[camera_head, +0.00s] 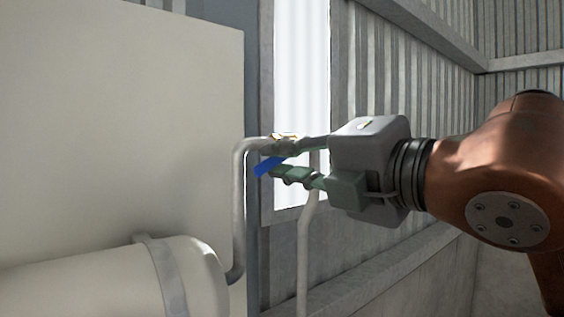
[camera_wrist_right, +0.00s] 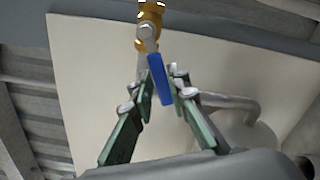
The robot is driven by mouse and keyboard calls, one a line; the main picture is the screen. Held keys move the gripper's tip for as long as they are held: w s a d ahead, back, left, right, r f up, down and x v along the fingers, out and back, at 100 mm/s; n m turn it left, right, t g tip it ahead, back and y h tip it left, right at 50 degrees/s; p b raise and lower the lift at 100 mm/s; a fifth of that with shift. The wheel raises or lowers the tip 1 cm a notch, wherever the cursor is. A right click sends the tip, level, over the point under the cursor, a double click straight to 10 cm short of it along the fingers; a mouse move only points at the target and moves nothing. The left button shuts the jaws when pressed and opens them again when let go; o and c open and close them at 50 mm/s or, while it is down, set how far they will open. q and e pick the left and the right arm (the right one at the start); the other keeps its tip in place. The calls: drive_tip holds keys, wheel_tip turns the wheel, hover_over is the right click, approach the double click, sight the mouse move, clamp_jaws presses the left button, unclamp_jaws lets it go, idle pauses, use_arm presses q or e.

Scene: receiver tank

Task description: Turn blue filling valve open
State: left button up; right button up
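The blue valve handle (camera_head: 268,165) shows in the head view at the fingertips of my right gripper (camera_head: 272,160), slanting down to the left. In the right wrist view the blue handle (camera_wrist_right: 159,78) hangs from a brass valve body (camera_wrist_right: 150,20) and reaches down between the two green fingers of my right gripper (camera_wrist_right: 163,88). The fingers stand on both sides of the handle with the tips close to it; I cannot tell whether they touch it. In the head view the brass body (camera_head: 285,136) is mostly hidden behind the upper finger. My left gripper is not in view.
A grey pipe (camera_head: 239,200) runs beside the large cream panel (camera_head: 120,120). A second pipe (camera_head: 303,250) drops below the valve. A cream tank (camera_head: 90,280) lies at lower left. A corrugated wall (camera_head: 400,60) with a bright window (camera_head: 300,60) stands behind.

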drive_tip(key=o, duration=0.3)
drive_tip(key=v, duration=1.2)
